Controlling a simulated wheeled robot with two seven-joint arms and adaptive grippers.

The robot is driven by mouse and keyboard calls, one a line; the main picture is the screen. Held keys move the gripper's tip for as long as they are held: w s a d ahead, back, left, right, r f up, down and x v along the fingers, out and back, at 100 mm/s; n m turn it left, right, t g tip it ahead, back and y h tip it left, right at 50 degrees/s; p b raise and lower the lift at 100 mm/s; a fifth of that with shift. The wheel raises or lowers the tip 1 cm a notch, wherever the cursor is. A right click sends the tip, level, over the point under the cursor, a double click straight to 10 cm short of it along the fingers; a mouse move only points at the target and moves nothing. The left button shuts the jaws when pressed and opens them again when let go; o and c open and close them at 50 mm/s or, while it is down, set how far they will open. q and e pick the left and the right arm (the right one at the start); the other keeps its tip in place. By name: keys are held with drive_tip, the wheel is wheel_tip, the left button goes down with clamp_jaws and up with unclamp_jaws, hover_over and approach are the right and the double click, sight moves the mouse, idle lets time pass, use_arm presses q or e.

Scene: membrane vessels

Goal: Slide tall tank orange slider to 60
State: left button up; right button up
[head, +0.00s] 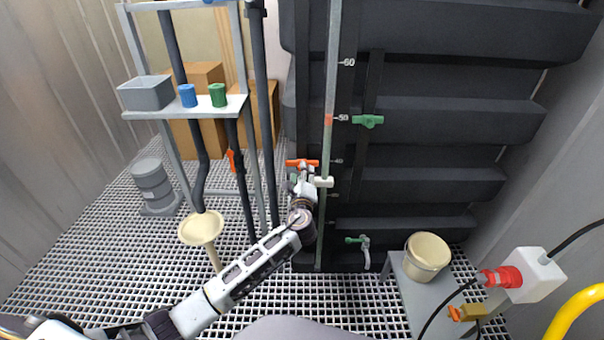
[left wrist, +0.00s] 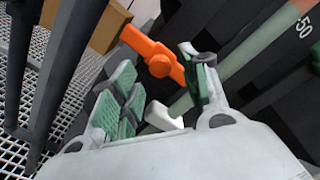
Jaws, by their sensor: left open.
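The tall tank (head: 430,135) is dark and ribbed. A pale green vertical tube (head: 325,150) runs up its front beside number marks. A small orange band (head: 328,120), seemingly the orange slider, sits on the tube level with the 50 mark; the 60 mark (head: 348,62) is above. The band also shows at the top right edge of the left wrist view (left wrist: 301,5). My left gripper (head: 302,181) is open, well below the band, beside the tube. In the left wrist view its green-padded fingers (left wrist: 165,88) stand apart. My right gripper is not in view.
An orange valve handle (head: 302,162) is just above my left gripper. A white block (head: 323,182) is on the tube beside the gripper. A green valve handle (head: 367,121) is right of the band. Dark vertical pipes (head: 262,110) stand close on the left.

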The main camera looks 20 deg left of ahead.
use_arm(q)
drive_tip(key=shift+x, duration=0.9)
clamp_jaws()
